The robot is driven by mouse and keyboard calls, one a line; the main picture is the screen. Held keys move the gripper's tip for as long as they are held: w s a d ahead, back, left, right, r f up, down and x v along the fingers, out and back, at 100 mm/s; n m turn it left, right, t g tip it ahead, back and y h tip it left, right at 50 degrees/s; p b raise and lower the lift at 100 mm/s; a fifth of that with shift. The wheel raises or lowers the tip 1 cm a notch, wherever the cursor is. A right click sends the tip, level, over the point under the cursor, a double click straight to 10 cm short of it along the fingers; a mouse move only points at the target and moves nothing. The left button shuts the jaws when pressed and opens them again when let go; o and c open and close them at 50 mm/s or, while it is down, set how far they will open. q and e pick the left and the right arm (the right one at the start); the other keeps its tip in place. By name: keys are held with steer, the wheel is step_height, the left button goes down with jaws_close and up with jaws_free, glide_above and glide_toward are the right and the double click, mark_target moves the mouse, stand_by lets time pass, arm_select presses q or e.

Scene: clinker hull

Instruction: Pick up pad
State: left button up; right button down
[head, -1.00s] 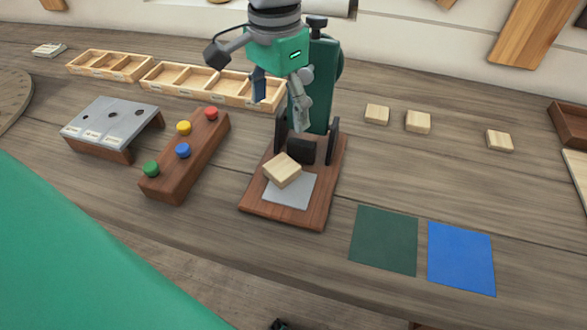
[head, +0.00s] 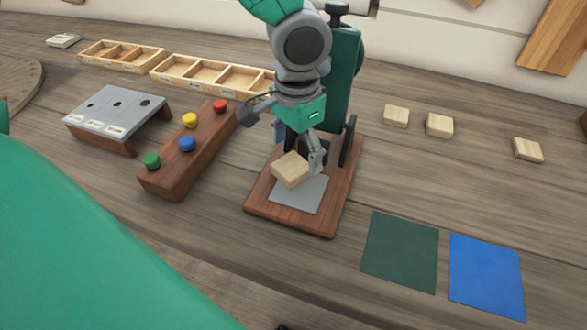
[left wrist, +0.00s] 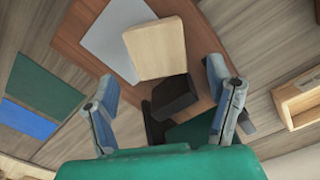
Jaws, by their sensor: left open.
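A light wooden pad (head: 291,170) sits tilted on the grey plate (head: 299,194) of a brown wooden stand with a dark green upright. The pad also shows in the left wrist view (left wrist: 156,48), beyond the fingertips. My left gripper (head: 296,148) is just above and behind the pad in the head view. One finger is partly hidden in the head view. My right gripper is not in view.
Three similar wooden blocks (head: 439,125) lie to the right. A dark green mat (head: 400,250) and a blue mat (head: 486,275) lie in front. A bar with coloured knobs (head: 188,160) stands left of the stand. The green upright (head: 340,75) rises close behind my gripper.

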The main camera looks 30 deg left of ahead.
mark_target(297, 161)
arm_select(q)
steer(key=f, duration=0.4)
steer(key=shift+w+a+f, duration=0.1)
steer(key=shift+w+a, duration=0.05)
steer(key=shift+w, duration=0.05)
steer(key=shift+s+d, duration=0.1)
steer(key=shift+d, duration=0.1)
steer(key=c, duration=0.4)
steer(key=shift+d, duration=0.1)
steer(key=c, duration=0.9)
steer(key=shift+c, duration=0.2)
steer(key=shift+r, duration=0.2)
